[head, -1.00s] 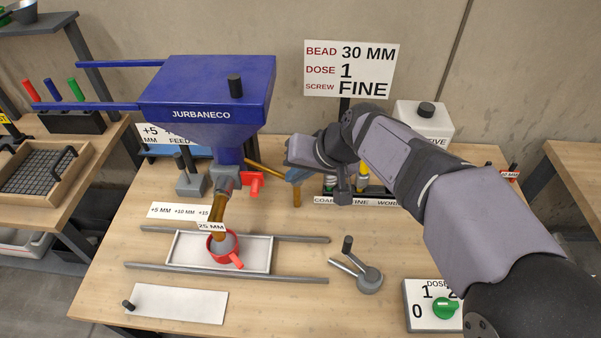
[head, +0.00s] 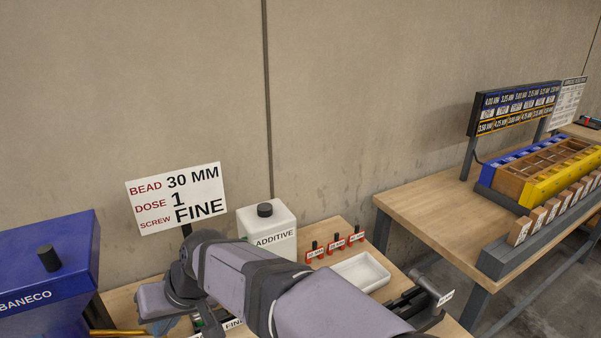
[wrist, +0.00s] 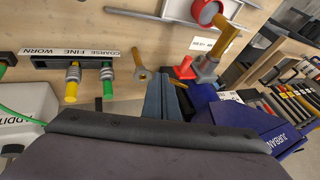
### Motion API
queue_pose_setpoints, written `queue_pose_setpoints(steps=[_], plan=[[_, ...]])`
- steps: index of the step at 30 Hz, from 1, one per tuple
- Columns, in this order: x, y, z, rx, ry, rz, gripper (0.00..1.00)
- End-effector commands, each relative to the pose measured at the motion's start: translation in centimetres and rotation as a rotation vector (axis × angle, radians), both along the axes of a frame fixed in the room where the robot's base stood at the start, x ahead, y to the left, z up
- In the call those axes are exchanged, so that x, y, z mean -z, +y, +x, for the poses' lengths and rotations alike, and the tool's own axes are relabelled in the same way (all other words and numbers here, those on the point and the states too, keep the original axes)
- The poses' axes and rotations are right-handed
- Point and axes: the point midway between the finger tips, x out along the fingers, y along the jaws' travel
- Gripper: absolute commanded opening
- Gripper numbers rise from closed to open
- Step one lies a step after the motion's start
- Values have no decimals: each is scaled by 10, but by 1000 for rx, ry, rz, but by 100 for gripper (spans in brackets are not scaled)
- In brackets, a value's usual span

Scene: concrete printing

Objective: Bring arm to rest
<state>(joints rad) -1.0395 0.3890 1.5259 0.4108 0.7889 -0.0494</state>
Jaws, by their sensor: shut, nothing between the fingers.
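My arm (head: 255,285) reaches in from the lower right of the head view, in front of the additive container. In the wrist view my gripper's blue-grey fingers (wrist: 163,95) are shut together with nothing held. They hang above the wooden table, between the screw rack (wrist: 85,60) and the blue hopper (wrist: 262,122). A brass-coloured tool (wrist: 140,68) shows just beyond the fingertips. In the head view the fingertips are mostly hidden or cut off at the bottom edge.
A sign (head: 177,198) reads bead 30 mm, dose 1, screw fine. The additive container (head: 268,230), red-based tags (head: 335,242) and a white tray (head: 361,271) stand beside my arm. A second table (head: 430,215) with compartment bins is at right. The red cup (wrist: 206,11) shows in the wrist view.

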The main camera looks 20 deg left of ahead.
Motion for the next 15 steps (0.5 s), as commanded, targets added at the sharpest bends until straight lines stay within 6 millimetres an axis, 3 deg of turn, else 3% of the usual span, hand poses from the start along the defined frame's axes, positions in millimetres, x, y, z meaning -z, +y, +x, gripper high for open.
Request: queue_pose_setpoints(steps=[5, 8, 12, 15], plan=[[67, -51, -10, -14, 4, -169, 0], [105, -100, -24, -39, 4, -291, 0], [131, -191, -23, -12, 15, -442, 0], [136, -260, -19, 50, 41, -523, 0]])
